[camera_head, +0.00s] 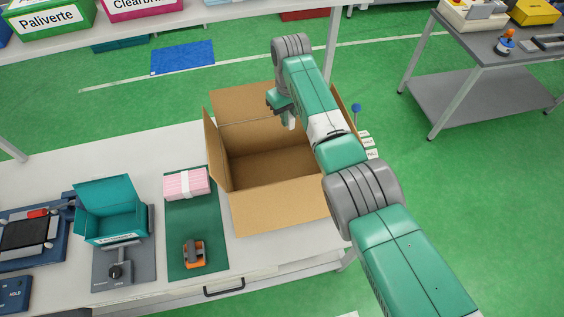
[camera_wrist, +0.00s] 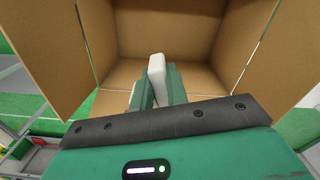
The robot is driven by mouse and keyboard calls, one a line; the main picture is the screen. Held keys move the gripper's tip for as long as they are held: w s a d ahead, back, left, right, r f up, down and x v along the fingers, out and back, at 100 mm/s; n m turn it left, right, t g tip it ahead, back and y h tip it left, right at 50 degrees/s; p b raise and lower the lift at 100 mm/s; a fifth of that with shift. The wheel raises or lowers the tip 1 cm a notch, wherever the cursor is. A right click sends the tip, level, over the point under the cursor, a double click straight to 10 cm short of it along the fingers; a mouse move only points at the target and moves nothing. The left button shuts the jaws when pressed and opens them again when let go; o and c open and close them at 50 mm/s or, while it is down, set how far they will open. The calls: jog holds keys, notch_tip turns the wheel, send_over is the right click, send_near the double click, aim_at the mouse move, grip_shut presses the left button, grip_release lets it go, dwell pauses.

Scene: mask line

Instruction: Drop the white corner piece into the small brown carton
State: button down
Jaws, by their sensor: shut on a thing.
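The white corner piece (camera_wrist: 157,68) is held between the two green fingers of my gripper (camera_wrist: 158,88) in the wrist view. In the head view it shows as a small white bit (camera_head: 291,123) below my gripper (camera_head: 281,104). The brown carton (camera_head: 272,210) stands open with its flaps spread. In the wrist view the carton (camera_wrist: 130,30) opens around and beyond the held piece. My gripper is over the carton's opening, toward its far side. Part of the carton's right side is hidden behind my arm.
The white table (camera_head: 140,160) left of the carton bears a green mat (camera_head: 180,232) with a pink banded bundle (camera_head: 187,183) and an orange-grey tool (camera_head: 194,253). A teal box (camera_head: 108,212) stands further left. A grey cart (camera_head: 470,90) stands at the upper right.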

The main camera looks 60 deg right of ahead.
notch_tip(320, 180, down, 6)
jog(key=b, duration=0.5)
jog(key=shift+r, duration=0.1)
jog(key=c, duration=1.3)
grip_release()
notch_tip(320, 180, up, 8)
jog(key=shift+f, duration=0.1)
